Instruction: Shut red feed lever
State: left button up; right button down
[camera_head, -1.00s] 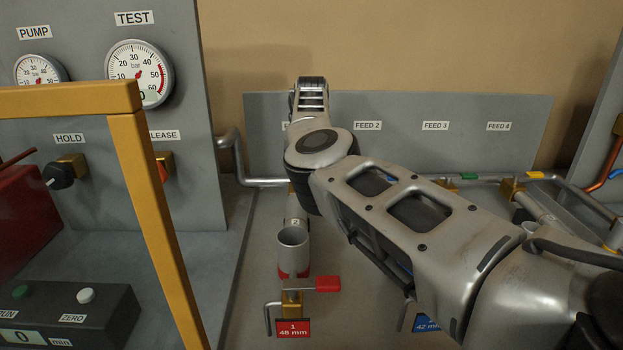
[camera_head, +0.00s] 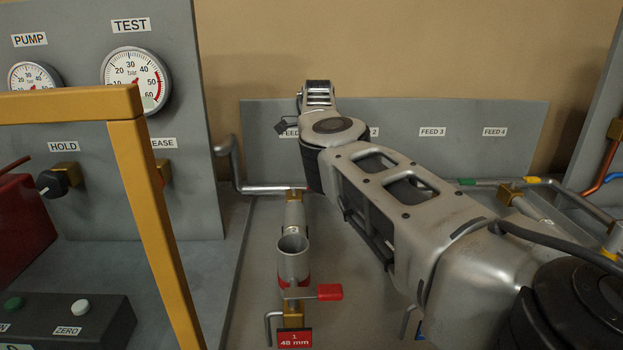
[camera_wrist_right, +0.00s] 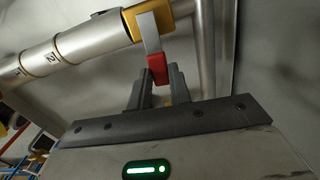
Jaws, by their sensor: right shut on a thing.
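The red-tipped lever (camera_wrist_right: 157,70) hangs from a brass valve block (camera_wrist_right: 150,20) in the right wrist view. My right gripper (camera_wrist_right: 156,88) is shut on its red tip, one dark finger on each side. In the head view my right arm reaches to the FEED 1 end of the back panel, and its wrist hides the gripper's grasp and the lever. A brass block (camera_head: 292,197) shows on the pipe just left of the arm. My left gripper is in neither view.
Another red lever (camera_head: 330,292) sits in front by the red "1 48 mm" tag (camera_head: 294,339), below an open grey cup (camera_head: 293,258). A yellow frame (camera_head: 155,220) stands at left before the gauge panel (camera_head: 190,110). Other feed pipes lie right, partly behind my arm.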

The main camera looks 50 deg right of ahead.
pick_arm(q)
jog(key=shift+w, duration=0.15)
pick_arm(e)
jog(key=shift+w+d+n, duration=0.15)
jog(key=shift+w+n, duration=0.05)
jog(key=shift+n, duration=0.2)
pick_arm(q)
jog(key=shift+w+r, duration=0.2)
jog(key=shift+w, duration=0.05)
pick_arm(e)
jog(key=shift+r, duration=0.1)
jog(key=c, duration=1.3)
grip_release()
